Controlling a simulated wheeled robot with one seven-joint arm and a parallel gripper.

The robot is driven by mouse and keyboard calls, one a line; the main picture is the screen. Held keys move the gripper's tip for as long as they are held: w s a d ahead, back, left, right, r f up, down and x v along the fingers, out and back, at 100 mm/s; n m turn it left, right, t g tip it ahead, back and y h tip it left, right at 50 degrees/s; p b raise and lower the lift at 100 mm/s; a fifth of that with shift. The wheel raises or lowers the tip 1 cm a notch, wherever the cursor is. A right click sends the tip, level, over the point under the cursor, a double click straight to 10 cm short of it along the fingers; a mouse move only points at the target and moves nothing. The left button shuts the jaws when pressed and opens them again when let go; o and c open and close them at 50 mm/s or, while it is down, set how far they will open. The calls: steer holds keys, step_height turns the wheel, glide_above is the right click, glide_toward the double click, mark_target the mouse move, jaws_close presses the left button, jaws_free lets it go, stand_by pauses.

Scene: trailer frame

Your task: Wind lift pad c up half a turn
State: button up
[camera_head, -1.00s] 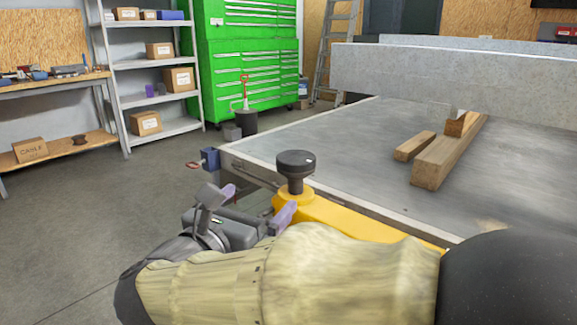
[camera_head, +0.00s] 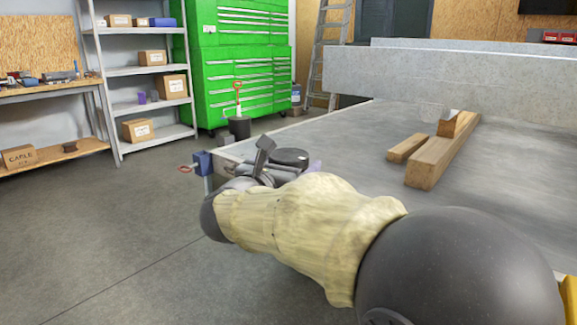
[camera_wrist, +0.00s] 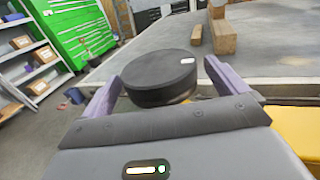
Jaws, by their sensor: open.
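A black round knob, lift pad c (camera_wrist: 160,78), with a white mark on its top right, lies between the two purple fingers of my gripper (camera_wrist: 158,90) in the wrist view. The fingers are open, one on each side of the knob; I cannot tell whether either touches it. In the head view the top of the knob (camera_head: 289,157) shows behind my gripper (camera_head: 285,170), and my arm hides its stem. A bit of the yellow part (camera_wrist: 291,125) under the knob shows at the right of the wrist view.
The grey trailer bed (camera_head: 350,140) spreads beyond the knob, with wooden blocks (camera_head: 440,160) on it. A blue clamp (camera_head: 203,163) with a red handle sits at its left corner. A black bucket (camera_head: 239,128) and a green cabinet (camera_head: 240,60) stand behind. The floor at left is clear.

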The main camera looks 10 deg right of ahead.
steer(key=shift+x, duration=0.8)
steer(key=c, duration=1)
steer(key=shift+f+n+t+y+b, duration=0.15)
steer(key=shift+n+t+y+b, duration=0.3)
steer(key=shift+b, duration=0.55)
steer(key=shift+y+b, duration=0.25)
steer(key=shift+b, duration=0.25)
steer(key=n+t+y+b, duration=0.1)
steer(key=b, duration=0.1)
steer(key=n+t+y+b, duration=0.1)
steer(key=y+b, duration=0.1)
steer(key=shift+f+n+b, duration=0.2)
steer(key=shift+n+b, duration=0.1)
steer(key=shift+n, duration=0.05)
steer(key=n+y+b, duration=0.1)
steer(key=y+b, duration=0.1)
steer(key=n+t+y+b, duration=0.1)
steer(key=n+y+b, duration=0.1)
steer(key=y+b, duration=0.1)
steer(key=shift+r+y, duration=0.15)
steer(key=shift+y, duration=0.15)
